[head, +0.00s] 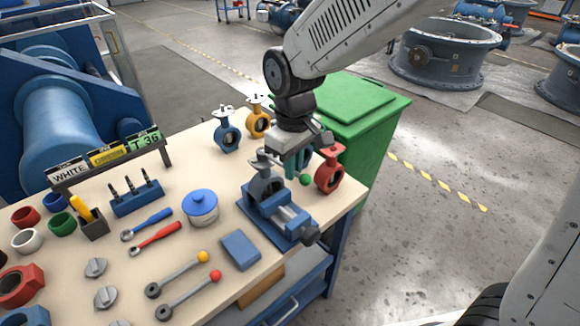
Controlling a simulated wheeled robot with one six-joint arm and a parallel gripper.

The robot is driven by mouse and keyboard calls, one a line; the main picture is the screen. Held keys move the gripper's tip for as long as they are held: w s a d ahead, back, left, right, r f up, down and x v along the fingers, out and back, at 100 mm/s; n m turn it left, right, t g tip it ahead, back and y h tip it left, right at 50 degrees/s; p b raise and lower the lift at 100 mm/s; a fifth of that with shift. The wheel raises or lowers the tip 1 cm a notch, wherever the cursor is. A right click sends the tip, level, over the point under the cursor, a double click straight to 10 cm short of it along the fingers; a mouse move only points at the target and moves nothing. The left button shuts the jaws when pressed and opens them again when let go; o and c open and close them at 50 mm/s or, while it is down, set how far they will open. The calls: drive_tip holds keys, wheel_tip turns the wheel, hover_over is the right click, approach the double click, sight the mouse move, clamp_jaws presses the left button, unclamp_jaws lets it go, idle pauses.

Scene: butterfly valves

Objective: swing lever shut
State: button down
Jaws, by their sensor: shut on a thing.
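A blue vise (278,217) stands at the right end of the workbench. A green ball knob (305,180) shows at the right of the valve, at the end of a lever that is mostly hidden. My gripper (291,169) points down over the valve, close to the knob. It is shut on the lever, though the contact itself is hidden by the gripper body. The exact angle of the lever cannot be told.
A red valve (329,172) stands close to the right of my gripper; a blue valve (227,132) and a yellow valve (257,122) stand behind. Loose levers with yellow (202,257) and red (215,275) knobs lie in front. A green bin (365,120) stands beyond the bench.

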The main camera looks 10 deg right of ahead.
drive_tip(key=w+d+n, duration=0.1)
drive_tip(key=w+n, duration=1.1)
drive_tip(key=n, duration=0.5)
drive_tip(key=shift+w+d, duration=0.25)
drive_tip(key=shift+w, duration=0.05)
drive_tip(key=c, duration=1.4)
unclamp_jaws()
idle(0.4)
wheel_tip(320, 180, up, 7)
idle(1.1)
